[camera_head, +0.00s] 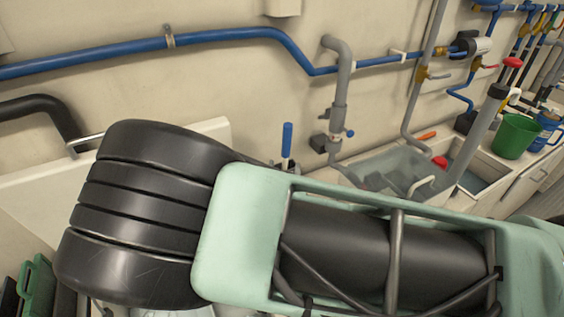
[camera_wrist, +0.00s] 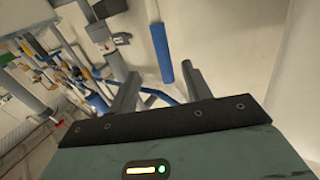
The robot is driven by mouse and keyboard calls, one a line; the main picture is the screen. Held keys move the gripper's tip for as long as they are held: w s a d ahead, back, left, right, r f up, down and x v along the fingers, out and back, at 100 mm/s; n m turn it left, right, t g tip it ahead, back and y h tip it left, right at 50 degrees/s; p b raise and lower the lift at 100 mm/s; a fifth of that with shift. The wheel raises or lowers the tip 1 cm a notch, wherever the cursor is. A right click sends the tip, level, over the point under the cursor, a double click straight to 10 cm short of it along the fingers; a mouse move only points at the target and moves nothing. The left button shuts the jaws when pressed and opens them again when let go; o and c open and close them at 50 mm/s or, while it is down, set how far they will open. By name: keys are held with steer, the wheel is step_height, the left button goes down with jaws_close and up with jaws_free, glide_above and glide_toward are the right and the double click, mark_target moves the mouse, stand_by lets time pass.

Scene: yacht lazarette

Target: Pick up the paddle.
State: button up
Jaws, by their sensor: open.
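I cannot make out a paddle for certain in either view. A blue upright handle (camera_head: 287,140) shows in the head view against the wall, behind my arm; its lower part is hidden, so I cannot tell what it belongs to. My gripper (camera_wrist: 160,71) shows in the wrist view with its two dark fingers spread apart and nothing between them that I can see held. My gripper is not visible in the head view, where my arm fills the lower middle.
A blue pipe (camera_head: 220,36) runs along the wall with a grey pipe (camera_head: 339,95) in front. A sink (camera_head: 398,172) lies behind my arm. A green bucket (camera_head: 514,136) and a blue container (camera_head: 546,132) stand at the right. A green case (camera_head: 38,288) is lower left.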

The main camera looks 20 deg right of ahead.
mark_target(286, 148)
steer(key=p+x, duration=0.2)
steer(key=x, duration=0.5)
steer(key=shift+w+d, duration=0.1)
steer(key=shift+w, duration=0.25)
steer(key=p+x, duration=0.3)
steer(key=x, duration=0.1)
steer(key=shift+w+d+f, duration=0.1)
steer(key=shift+w+f, duration=0.05)
steer(key=shift+w, duration=0.45)
jaws_close()
